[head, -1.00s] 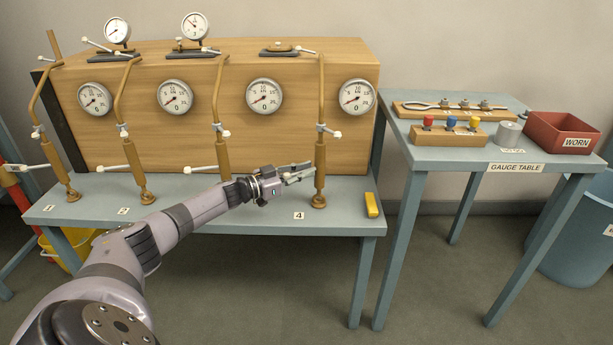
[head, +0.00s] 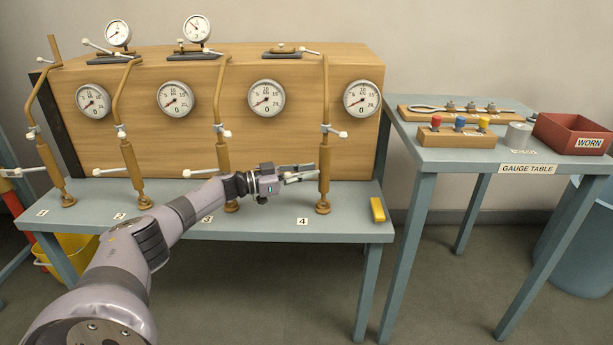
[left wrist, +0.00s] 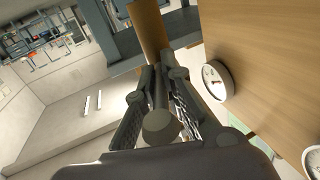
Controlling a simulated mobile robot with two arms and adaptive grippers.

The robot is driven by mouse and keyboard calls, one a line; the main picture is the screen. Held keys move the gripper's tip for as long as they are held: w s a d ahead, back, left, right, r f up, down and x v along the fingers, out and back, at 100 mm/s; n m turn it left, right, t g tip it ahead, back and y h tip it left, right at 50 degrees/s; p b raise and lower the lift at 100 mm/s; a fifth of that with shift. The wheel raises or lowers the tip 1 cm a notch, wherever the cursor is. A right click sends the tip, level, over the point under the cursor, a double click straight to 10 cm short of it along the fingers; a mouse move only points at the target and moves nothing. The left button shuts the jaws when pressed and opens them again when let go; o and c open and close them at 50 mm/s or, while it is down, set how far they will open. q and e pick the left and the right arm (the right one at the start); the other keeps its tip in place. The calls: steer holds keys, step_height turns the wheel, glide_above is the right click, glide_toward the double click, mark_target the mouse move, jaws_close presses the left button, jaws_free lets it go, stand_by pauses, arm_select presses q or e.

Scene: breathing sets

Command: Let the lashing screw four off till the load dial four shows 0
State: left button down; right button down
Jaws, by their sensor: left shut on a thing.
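Lashing screw four (head: 324,172) is the rightmost brown screw, standing upright on the bench beside the label 4 (head: 302,222). My left gripper (head: 300,173) is at the left side of its lower barrel, shut on the screw's cross handle. In the left wrist view the round end of the handle (left wrist: 158,127) shows between the two fingers, and the brown barrel (left wrist: 152,30) stands beyond them. Load dial four (head: 362,98) is on the right end of the wooden box; its needle points to the lower left, and its exact reading is too small to tell. My right gripper is out of view.
Lashing screw three (head: 222,165) stands left of my gripper, behind my arm. A yellow block (head: 378,209) lies at the bench's right end. The gauge table (head: 450,160) on the right holds a knob rack (head: 457,138) and a red bin (head: 572,134).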

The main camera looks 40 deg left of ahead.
arm_select(q)
steer(key=shift+w+a+r, duration=0.1)
steer(key=shift+a+r, duration=0.05)
steer(key=shift+r, duration=0.1)
steer(key=c, duration=1.7)
jaws_free()
steer(key=shift+f, duration=0.15)
steer(key=shift+s+a+f, duration=0.1)
steer(key=shift+s+a, duration=0.05)
steer(key=shift+s, duration=0.25)
steer(key=v, duration=1.1)
